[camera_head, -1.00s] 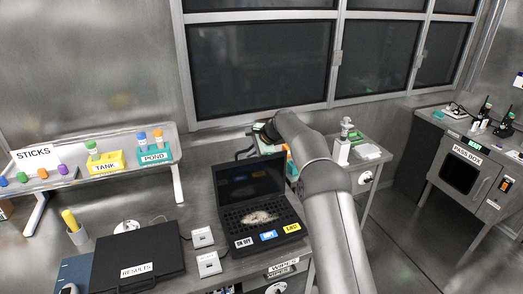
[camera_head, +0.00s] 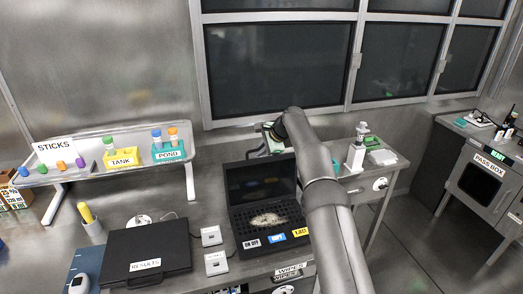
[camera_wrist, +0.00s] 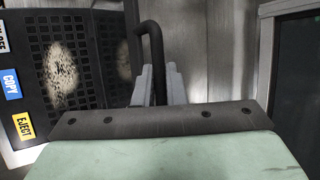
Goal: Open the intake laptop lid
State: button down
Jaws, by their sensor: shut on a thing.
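The intake laptop stands open on the bench, its lid (camera_head: 262,178) raised and its dark base (camera_head: 268,218) showing a pale, brown-speckled patch on the keys. Blue and yellow labels lie along the base's front edge. In the wrist view the base (camera_wrist: 28,75) is at the left, with the lid (camera_wrist: 118,60) beside it. My gripper (camera_wrist: 156,85) is shut on a black curved handle (camera_wrist: 149,32) next to the lid. Where the handle joins is hard to see. In the head view my arm covers the laptop's right side, and my fingertips are hidden.
A closed black RESULTS case (camera_head: 145,250) lies left of the laptop, with small white boxes (camera_head: 212,236) between. A rack (camera_head: 105,165) with TANK and POND holders stands at the back left. A white bottle (camera_head: 356,152) stands right of my arm. The pass box (camera_head: 480,180) is far right.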

jog(key=c, duration=1.5)
grip_release()
jog(key=shift+f, duration=0.2)
jog(key=shift+s+d+f, duration=0.1)
jog(key=shift+s+d+r+b, duration=0.15)
jog(key=shift+d+r+b, duration=0.25)
jog(key=shift+b, duration=0.15)
jog(key=b+v, duration=0.2)
jog(key=v, duration=1.5)
jog(key=shift+a+r+b, duration=0.25)
jog(key=shift+a+b, duration=0.1)
jog(key=shift+b, duration=0.05)
